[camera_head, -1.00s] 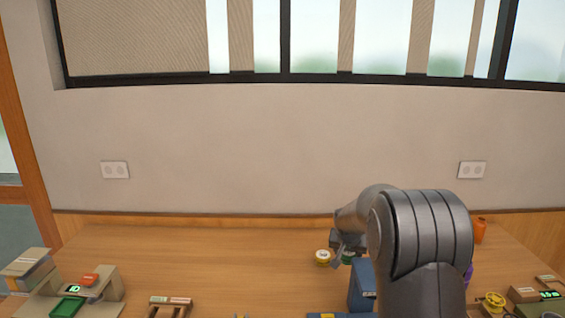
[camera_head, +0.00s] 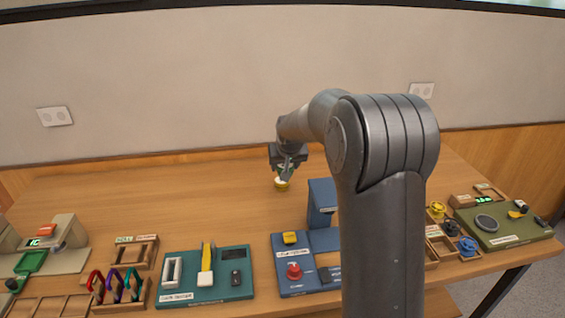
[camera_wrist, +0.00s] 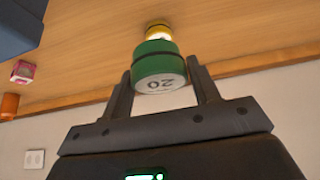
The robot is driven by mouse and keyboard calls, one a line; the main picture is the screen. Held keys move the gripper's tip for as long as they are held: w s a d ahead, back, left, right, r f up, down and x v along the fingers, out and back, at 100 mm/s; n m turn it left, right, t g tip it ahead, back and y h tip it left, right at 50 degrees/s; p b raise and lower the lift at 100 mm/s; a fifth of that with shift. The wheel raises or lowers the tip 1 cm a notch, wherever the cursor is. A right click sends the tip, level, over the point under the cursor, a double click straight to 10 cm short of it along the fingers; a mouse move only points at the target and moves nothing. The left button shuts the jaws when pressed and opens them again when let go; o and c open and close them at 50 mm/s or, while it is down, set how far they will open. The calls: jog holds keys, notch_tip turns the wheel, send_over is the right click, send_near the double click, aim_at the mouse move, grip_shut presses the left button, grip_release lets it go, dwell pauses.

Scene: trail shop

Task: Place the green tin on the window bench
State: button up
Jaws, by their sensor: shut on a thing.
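The green tin (camera_wrist: 158,66) is between the two fingers of my gripper (camera_wrist: 161,78) in the wrist view. It has a dark band and a pale end face marked "20", seen upside down. My gripper is shut on it. A yellow and white tin (camera_head: 281,184) stands on the bench just below the gripper in the picture. It also shows beyond the green tin in the wrist view (camera_wrist: 159,31).
A blue stand (camera_head: 321,203) is right of the yellow tin. Along the front edge are a teal board (camera_head: 205,291), a blue panel with a red button (camera_head: 293,270), and a green board (camera_head: 505,228) at right. The bench's back left is clear.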

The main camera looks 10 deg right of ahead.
jog(key=s+a+f, duration=0.2)
jog(key=a, duration=1.7)
jog(key=n+y, duration=0.1)
jog(key=n, duration=0.1)
send_over(78, 301)
jog(key=s, duration=0.2)
notch_tip(78, 301, down, 4)
jog(key=shift+w+d+f, duration=0.1)
jog(key=shift+w+f, duration=0.05)
jog(key=shift+f, duration=1.6)
jog(key=shift+w+d+f, duration=0.1)
jog(key=shift+f, duration=1.6)
jog(key=shift+f, duration=0.2)
jog(key=shift+f, duration=0.35)
